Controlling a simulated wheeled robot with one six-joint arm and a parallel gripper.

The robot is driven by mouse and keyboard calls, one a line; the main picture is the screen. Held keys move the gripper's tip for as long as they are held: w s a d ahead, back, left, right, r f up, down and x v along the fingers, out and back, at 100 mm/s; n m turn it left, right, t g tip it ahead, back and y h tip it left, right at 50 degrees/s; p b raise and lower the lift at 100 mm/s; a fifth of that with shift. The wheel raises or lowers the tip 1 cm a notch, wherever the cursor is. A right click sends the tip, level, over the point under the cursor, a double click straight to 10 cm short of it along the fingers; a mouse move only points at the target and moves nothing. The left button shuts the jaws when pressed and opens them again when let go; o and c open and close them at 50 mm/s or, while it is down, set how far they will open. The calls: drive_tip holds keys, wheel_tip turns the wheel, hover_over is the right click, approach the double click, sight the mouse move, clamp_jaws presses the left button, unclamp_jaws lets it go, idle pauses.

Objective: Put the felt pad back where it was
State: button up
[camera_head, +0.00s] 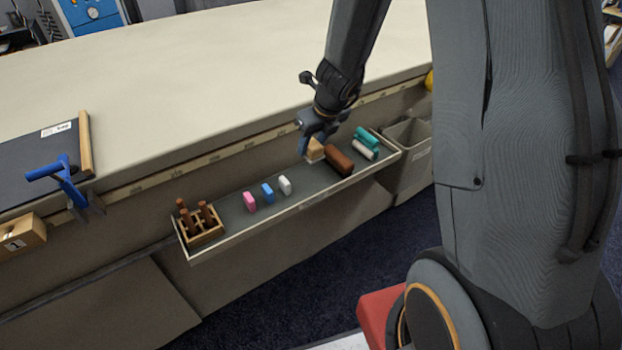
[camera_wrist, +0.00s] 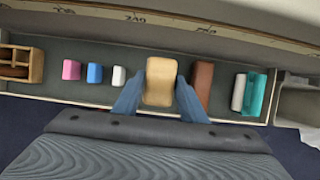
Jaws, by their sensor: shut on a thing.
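My gripper (camera_head: 312,140) is over the right half of a long narrow tray (camera_head: 222,205) fixed along the table's side. It is shut on a tan block with a pale underside, which looks like the felt pad (camera_head: 316,151). In the wrist view the felt pad (camera_wrist: 160,82) sits between the two blue fingers (camera_wrist: 160,97). I cannot tell whether its underside touches the tray floor. A brown block (camera_head: 339,159) lies just right of it, also seen in the wrist view (camera_wrist: 203,84). A white block (camera_head: 285,185) lies to its left with a gap between.
The tray also holds a blue block (camera_head: 267,193), a pink block (camera_head: 249,202), a wooden rack with brown pegs (camera_head: 204,236) at the left end, and white (camera_head: 364,150) and teal rolls (camera_head: 366,137) at the right. A grey bin (camera_head: 408,150) adjoins the right end.

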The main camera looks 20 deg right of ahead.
drive_tip(key=shift+f+b, duration=4.25)
drive_tip(key=shift+f, duration=0.65)
drive_tip(key=o, duration=1.2)
